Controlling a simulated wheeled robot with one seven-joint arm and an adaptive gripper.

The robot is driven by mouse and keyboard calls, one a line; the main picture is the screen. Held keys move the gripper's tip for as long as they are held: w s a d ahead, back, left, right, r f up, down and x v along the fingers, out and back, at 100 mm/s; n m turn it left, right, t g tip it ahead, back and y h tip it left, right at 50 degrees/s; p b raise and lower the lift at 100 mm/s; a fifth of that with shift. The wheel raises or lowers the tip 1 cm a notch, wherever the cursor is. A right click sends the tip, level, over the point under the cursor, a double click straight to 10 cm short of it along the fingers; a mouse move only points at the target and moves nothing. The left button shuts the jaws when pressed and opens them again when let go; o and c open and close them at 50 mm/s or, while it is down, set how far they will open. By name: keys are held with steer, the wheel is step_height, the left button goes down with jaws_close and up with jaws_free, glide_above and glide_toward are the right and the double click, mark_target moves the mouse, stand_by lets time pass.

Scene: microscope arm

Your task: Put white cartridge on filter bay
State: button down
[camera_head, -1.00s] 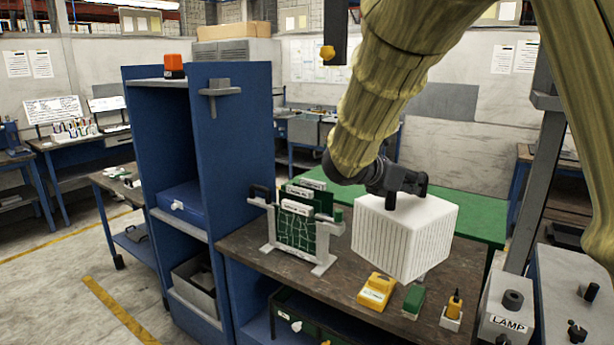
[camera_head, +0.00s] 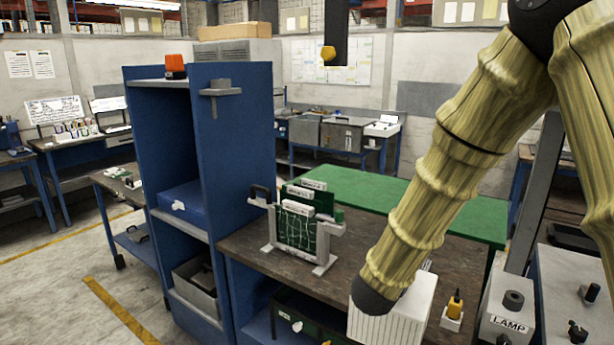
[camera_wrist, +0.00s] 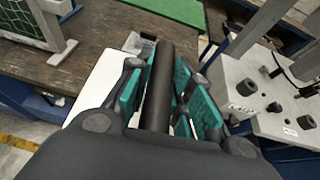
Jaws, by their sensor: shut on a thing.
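The white cartridge (camera_head: 406,310) is a large ribbed white block at the lower right of the head view, partly hidden behind my arm. A plain white face of it (camera_wrist: 100,85) shows at the left of the wrist view. My gripper (camera_wrist: 168,78) has teal pads on both sides of a dark round bar, which appears to be the cartridge's handle. It is shut on this bar. In the head view my gripper is hidden behind my arm. I cannot identify the filter bay in either view.
A rack with green circuit boards (camera_head: 298,232) stands on the brown bench (camera_head: 350,262). A small yellow-topped item (camera_head: 454,303) and a grey LAMP box (camera_head: 507,310) are at the right. A blue shelf unit (camera_head: 237,150) stands left. The green tabletop (camera_head: 365,193) behind looks clear.

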mark_target(379, 323)
steer(key=shift+s+a+f+n+t+y+b, duration=0.35)
steer(key=shift+s+a+f+b, duration=0.5)
steer(key=shift+f, duration=1.15)
steer(key=shift+s+a+f+n+t+y+b, duration=0.1)
steer(key=shift+s+a+f+n+y+b, duration=0.7)
steer(key=shift+f, duration=1.2)
steer(key=shift+s+a+f+n+t+y+b, duration=0.2)
steer(key=shift+s+a+f+b, duration=0.65)
steer(key=shift+f, duration=1.15)
steer(key=shift+w+d, duration=0.25)
steer(key=shift+d, duration=0.05)
